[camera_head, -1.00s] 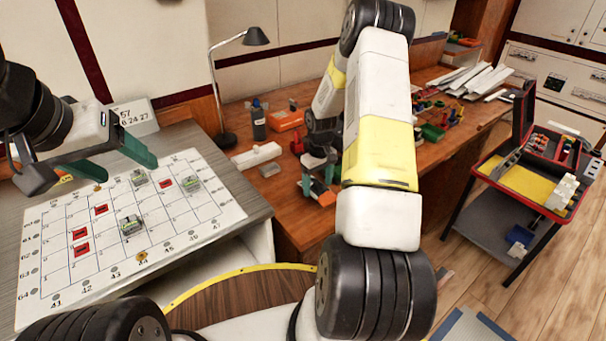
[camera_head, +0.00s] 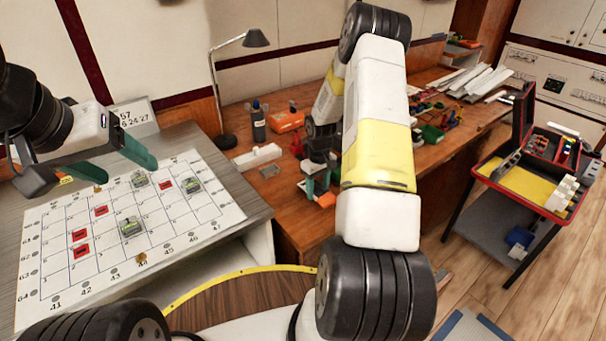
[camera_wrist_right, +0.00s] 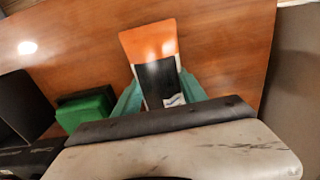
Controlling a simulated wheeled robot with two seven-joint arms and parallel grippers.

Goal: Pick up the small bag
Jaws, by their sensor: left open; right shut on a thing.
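A small flat bag (camera_wrist_right: 152,50), orange at its far end and black with a white label nearer, shows in the right wrist view between the green fingers of my right gripper (camera_wrist_right: 158,80). The gripper is shut on it. In the head view my right gripper (camera_head: 316,182) is low over the brown workbench, and an orange bit of the bag (camera_head: 326,200) shows by its fingers. I cannot tell whether the bag still touches the bench. My left gripper (camera_head: 92,165) is open and empty above the gridded board at the left.
The gridded board (camera_head: 60,285) carries red and grey-green pieces. On the workbench (camera_head: 285,205) stand a lamp (camera_head: 229,90), a dark bottle (camera_head: 258,124), an orange box (camera_head: 288,121) and a white block (camera_head: 257,157). A green block (camera_wrist_right: 85,108) lies beside my right gripper. A tool cart (camera_head: 530,185) stands right.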

